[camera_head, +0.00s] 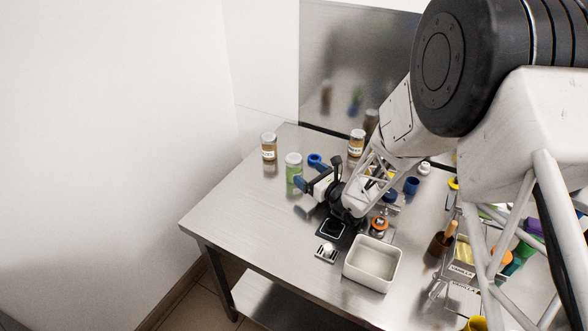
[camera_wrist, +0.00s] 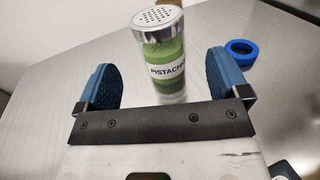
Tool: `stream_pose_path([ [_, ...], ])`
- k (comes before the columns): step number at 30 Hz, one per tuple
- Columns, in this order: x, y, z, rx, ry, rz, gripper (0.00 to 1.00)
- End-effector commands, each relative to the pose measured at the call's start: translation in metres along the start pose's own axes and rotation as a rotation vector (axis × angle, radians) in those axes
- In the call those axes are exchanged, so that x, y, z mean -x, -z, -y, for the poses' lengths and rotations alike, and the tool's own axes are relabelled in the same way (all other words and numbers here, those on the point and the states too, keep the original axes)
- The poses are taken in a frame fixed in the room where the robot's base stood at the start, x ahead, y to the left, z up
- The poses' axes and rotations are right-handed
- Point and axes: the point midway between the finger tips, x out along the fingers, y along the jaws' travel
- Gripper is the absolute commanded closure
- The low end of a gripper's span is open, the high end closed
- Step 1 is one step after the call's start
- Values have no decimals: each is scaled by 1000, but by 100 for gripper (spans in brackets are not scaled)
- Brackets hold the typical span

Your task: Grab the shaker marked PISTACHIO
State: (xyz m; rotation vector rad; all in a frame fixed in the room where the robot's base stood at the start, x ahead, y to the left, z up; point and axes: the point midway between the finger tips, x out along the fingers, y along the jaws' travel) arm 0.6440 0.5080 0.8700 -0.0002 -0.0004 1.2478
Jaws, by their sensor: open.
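The shaker marked PISTACHIO (camera_wrist: 164,62) stands upright in the wrist view, with green contents and a perforated metal lid. It also shows in the head view as the green shaker (camera_head: 293,168) on the steel table. My gripper (camera_wrist: 160,85) is open, with one blue-padded finger to each side of the shaker in the picture. In the head view my gripper (camera_head: 305,187) is just in front of the shaker. I cannot tell whether either finger touches it.
Two brownish shakers stand nearby, one to the left (camera_head: 268,147) and one behind to the right (camera_head: 356,143). A blue ring (camera_wrist: 240,46) lies right of the shaker. A white bin (camera_head: 372,264) stands at the front. The table's left part (camera_head: 225,215) is clear.

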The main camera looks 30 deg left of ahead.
Motion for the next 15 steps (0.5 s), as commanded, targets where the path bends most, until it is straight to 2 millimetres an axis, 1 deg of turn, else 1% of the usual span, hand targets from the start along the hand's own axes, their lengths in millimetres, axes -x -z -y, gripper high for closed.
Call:
stream_pose_path([
  [9,-21,0,0,-1,0,-1,7],
  [15,-26,0,0,-1,0,0,7],
])
